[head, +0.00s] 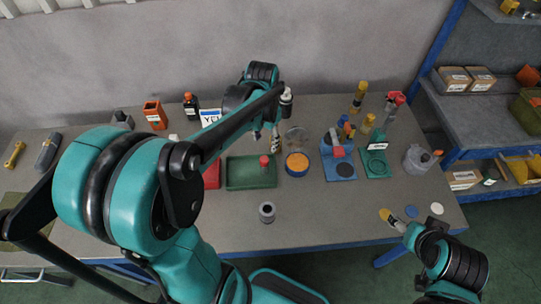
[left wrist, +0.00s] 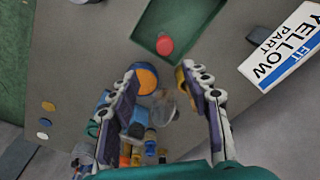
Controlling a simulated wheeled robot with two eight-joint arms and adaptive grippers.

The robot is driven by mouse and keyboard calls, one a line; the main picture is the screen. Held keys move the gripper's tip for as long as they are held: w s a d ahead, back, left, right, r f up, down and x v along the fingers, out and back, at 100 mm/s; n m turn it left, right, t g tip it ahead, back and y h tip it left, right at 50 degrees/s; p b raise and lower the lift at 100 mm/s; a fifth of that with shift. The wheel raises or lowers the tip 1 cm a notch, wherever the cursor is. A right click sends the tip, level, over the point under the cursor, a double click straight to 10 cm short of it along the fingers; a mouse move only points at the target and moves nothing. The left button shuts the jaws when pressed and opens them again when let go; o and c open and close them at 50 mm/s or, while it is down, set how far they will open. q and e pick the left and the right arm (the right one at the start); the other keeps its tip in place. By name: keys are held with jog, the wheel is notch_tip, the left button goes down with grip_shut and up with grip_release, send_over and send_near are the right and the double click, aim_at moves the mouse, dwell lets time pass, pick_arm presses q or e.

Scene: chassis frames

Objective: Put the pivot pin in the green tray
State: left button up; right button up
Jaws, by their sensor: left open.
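The green tray (head: 250,180) lies on the table left of centre. A red round-topped piece (head: 264,161) is in it; both tray (left wrist: 150,32) and red piece (left wrist: 165,45) also show in the left wrist view. My left gripper (head: 270,138) is open above the table behind the tray. In the left wrist view its fingers (left wrist: 159,70) are apart, with a small brass-coloured piece (left wrist: 180,78) beside the right finger. I cannot tell whether this is the pivot pin or whether it touches. My right gripper (head: 397,222) is low at the front right, by a yellow disc.
An orange-filled blue dish (head: 297,163) stands right of the tray. A blue fixture (head: 338,160) and a green fixture (head: 375,162) stand farther right. A grey hollow cylinder (head: 267,212) stands in front of the tray, with bare table around it.

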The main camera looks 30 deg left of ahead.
pick_arm(q)
jog(key=s+d+r+n+t, duration=0.2)
jog(key=s+d+r+t, duration=0.2)
jog(key=s+d+t, duration=0.2)
jog(key=s+d, duration=0.2)
jog(key=s, duration=0.2)
jog(key=shift+s+d, duration=0.3)
jog(key=shift+d, duration=0.05)
notch_tip(320, 180, down, 7)
jog(key=b, duration=0.7)
jog(key=shift+f, duration=0.15)
